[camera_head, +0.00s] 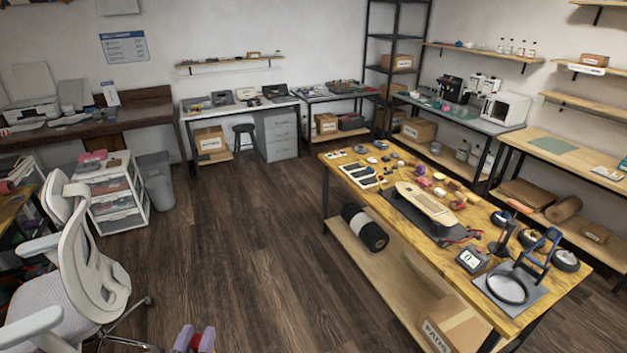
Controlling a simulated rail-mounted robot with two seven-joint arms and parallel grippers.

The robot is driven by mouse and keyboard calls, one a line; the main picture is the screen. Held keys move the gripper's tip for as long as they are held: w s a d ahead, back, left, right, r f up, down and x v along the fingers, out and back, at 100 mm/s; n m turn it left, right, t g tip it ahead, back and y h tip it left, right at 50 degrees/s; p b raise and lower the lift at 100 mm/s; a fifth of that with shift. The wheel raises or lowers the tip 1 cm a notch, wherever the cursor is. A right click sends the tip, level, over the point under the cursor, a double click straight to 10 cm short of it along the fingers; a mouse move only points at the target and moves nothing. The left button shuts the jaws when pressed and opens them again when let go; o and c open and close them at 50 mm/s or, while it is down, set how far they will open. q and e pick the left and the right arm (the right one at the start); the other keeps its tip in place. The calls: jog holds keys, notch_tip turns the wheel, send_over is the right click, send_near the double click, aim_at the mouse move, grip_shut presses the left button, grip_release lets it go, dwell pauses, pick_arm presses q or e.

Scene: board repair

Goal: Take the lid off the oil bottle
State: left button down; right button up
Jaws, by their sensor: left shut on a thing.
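My left gripper (196,341) shows only at the bottom edge of the head view, low over the dark wood floor. Its two pinkish-purple fingers are partly cut off by the frame. My right gripper is not in view. I cannot pick out the oil bottle or its lid for certain. Several small bottles (509,47) stand on the upper wall shelf at the back right, too small to identify.
A wooden workbench (397,178) on the right carries a skateboard deck (425,203), tools, wheels and a magnifier (507,287). A white office chair (85,255) stands at the left, near a drawer unit (117,200) and a grey bin (156,181). The middle floor is clear.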

pick_arm(q)
jog(key=r+n+y+p, duration=0.1)
jog(key=r+p, duration=0.1)
jog(key=p, duration=0.1)
jog(key=r+n+y+p, duration=0.1)
jog(key=r+y+p, duration=0.1)
jog(key=p, duration=0.1)
jog(key=r+y+p, duration=0.1)
jog(key=r+p, duration=0.1)
jog(key=p, duration=0.1)
jog(key=shift+s+r+n+g+p, duration=0.2)
jog(key=shift+n+g+p, duration=0.1)
jog(key=shift+n, duration=0.1)
jog(key=shift+s+d+r+n+g+y+p, duration=0.1)
jog(key=shift+s+r+n+g+y+p, duration=0.15)
jog(key=shift+s+r+n+y+p, duration=0.75)
jog(key=shift+w+a+f+g+y+p, duration=0.25)
jog(key=shift+y+p, duration=0.35)
jog(key=shift+p, duration=1.05)
jog(key=shift+s+d+r+n+g+y+p, duration=0.3)
jog(key=shift+s+r+n+y+p, duration=0.35)
jog(key=shift+p, duration=0.65)
jog(key=shift+w, duration=0.1)
